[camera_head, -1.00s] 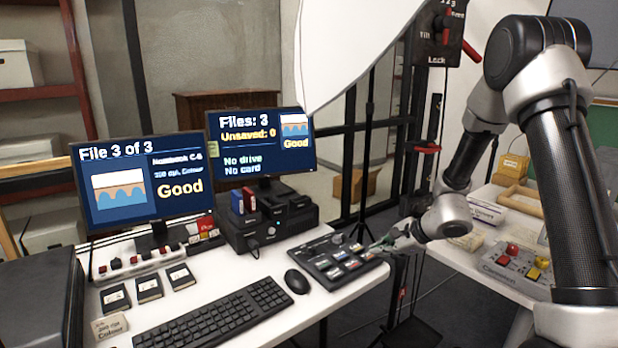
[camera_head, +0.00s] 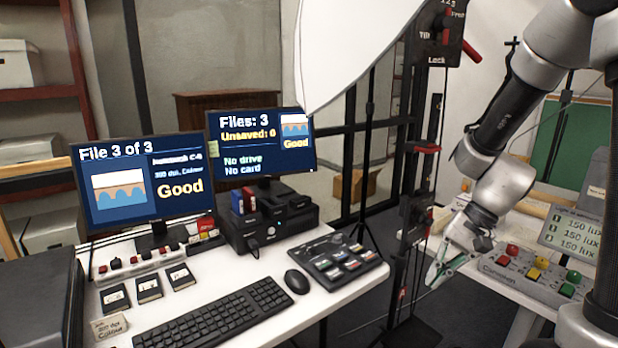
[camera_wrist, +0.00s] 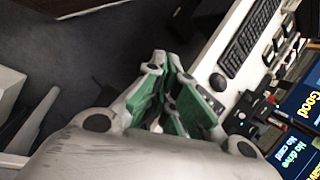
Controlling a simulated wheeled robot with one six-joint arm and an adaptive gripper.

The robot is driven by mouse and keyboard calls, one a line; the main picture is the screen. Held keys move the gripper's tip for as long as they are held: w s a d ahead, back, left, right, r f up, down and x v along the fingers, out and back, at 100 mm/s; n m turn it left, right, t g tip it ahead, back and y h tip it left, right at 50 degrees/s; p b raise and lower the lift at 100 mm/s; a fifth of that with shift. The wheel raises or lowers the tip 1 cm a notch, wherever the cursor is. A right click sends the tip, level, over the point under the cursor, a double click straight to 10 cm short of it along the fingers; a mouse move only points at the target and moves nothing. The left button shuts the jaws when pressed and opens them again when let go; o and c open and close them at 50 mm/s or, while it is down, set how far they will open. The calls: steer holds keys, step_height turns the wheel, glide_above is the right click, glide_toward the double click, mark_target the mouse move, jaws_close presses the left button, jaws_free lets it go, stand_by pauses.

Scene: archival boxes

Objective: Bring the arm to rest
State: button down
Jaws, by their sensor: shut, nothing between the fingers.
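My gripper (camera_head: 437,277) hangs at the right in the head view, beside the left end of the right-hand table. Its fingers are closed with nothing between them and point down and to the left. In the wrist view my gripper's green-padded fingers (camera_wrist: 172,75) are together, with dark floor and the white desk edge beyond them. My arm reaches in from the upper right in the head view. Its upper part is cut off by the picture's edge.
The white desk (camera_head: 240,318) holds a keyboard (camera_head: 213,325), a mouse (camera_head: 297,281), a button panel (camera_head: 346,261) and two monitors (camera_head: 143,188). A control box (camera_head: 535,270) with coloured buttons sits on the right table near my gripper. A black upright stand (camera_head: 424,165) is left of my arm.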

steer(key=s+d+r+n+t+h, duration=0.2)
steer(key=s+d+r+n, duration=0.1)
steer(key=s+r, duration=0.3)
steer(key=s+d+r+n+t+h, duration=0.2)
steer(key=s+d+r, duration=0.4)
steer(key=r, duration=0.4)
steer(key=shift+d+n+t+h, duration=0.25)
steer(key=shift+n+t+h, duration=0.2)
steer(key=shift+h, duration=0.25)
